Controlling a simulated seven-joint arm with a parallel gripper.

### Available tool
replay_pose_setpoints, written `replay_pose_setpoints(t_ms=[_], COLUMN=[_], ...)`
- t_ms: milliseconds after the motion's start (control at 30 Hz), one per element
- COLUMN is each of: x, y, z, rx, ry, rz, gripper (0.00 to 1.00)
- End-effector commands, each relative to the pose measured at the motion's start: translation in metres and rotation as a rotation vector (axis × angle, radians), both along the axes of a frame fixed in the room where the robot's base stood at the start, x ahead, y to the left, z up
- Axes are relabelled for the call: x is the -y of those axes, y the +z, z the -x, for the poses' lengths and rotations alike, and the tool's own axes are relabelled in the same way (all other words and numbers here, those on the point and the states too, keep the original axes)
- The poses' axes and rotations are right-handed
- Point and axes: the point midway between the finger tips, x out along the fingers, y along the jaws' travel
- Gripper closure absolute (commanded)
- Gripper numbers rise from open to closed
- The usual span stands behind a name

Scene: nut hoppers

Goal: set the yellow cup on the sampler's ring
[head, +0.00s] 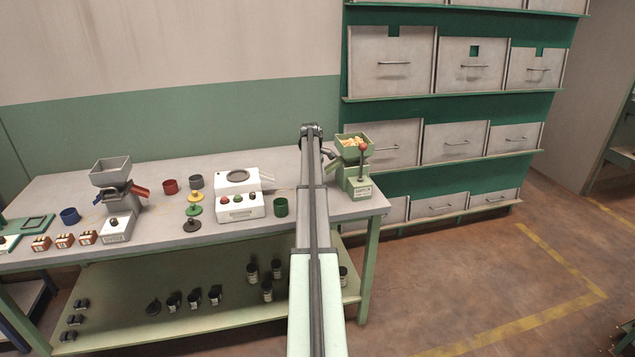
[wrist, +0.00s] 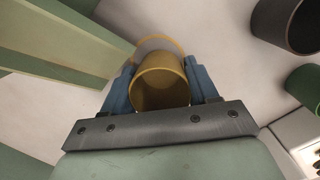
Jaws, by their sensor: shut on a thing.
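My gripper (wrist: 160,78) is shut on the yellow cup (wrist: 160,78) in the wrist view, with a blue finger on each side of it. The cup's open mouth faces the wrist camera. A curved yellowish edge around a pale patch shows just beyond the cup; I cannot tell whether it is the sampler's ring. In the head view the green sampler (head: 357,187) stands at the table's right end, with nuts in its hopper and a red-knobbed lever. My arm hides the space to its left, so the cup and gripper cannot be made out there.
A green cup (head: 281,207) and a white device with buttons (head: 238,207) stand left of my arm. A dark grey cup (wrist: 290,24) shows in the wrist view. A grey hopper machine (head: 111,172), red cup (head: 170,187) and blue cup (head: 69,216) are farther left.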

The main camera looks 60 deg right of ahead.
Motion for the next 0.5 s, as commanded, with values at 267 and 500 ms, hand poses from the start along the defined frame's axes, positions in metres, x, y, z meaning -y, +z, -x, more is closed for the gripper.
replay_pose_setpoints(t_ms=[267, 500], x=[0.005, 0.005], y=[-0.012, -0.014], z=[0.005, 0.005], rx=[0.0, 0.0], ry=[0.0, 0.0], rz=[0.001, 0.0], gripper=[0.75, 0.75])
